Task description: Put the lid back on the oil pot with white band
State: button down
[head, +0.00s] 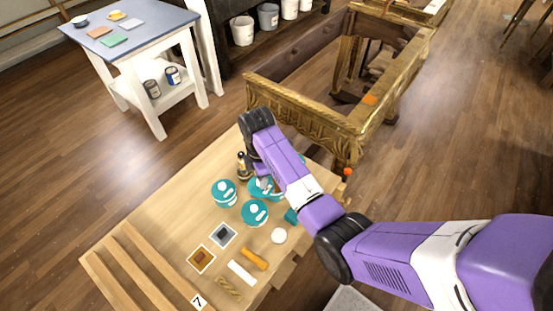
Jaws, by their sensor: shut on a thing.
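Several teal pots with white markings stand together on the wooden table. One pot (224,193) is on the left and another pot (255,213) is nearer to me. A third teal shape (259,194) lies just under my gripper, partly covered by it. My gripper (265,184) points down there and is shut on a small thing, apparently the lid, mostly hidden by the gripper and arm. I cannot make out which pot has the white band, or whether the held thing touches the pot below.
A dark bottle (244,167) stands close behind the left pot. A teal item (291,216) and a white ball (279,236) are at the right. Two square tiles (223,235) and several small strips lie in front.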

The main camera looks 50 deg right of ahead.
jog(key=d+n+p, duration=0.1)
jog(key=d+n, duration=0.4)
jog(key=d, duration=0.2)
notch_tip(320, 180, down, 4)
jog(key=b, duration=0.4)
jog(key=shift+s+f+b, duration=0.15)
jog(key=shift+f+b, duration=0.05)
jog(key=shift+b, duration=0.15)
jog(key=shift+f+b, duration=0.4)
jog(key=shift+f, duration=0.35)
jog(key=shift+p, duration=0.45)
dwell(0.3)
jog(key=shift+f+p, duration=0.15)
jog(key=shift+p, duration=0.15)
dwell(1.4)
jog(key=c, duration=1.1)
grip_release()
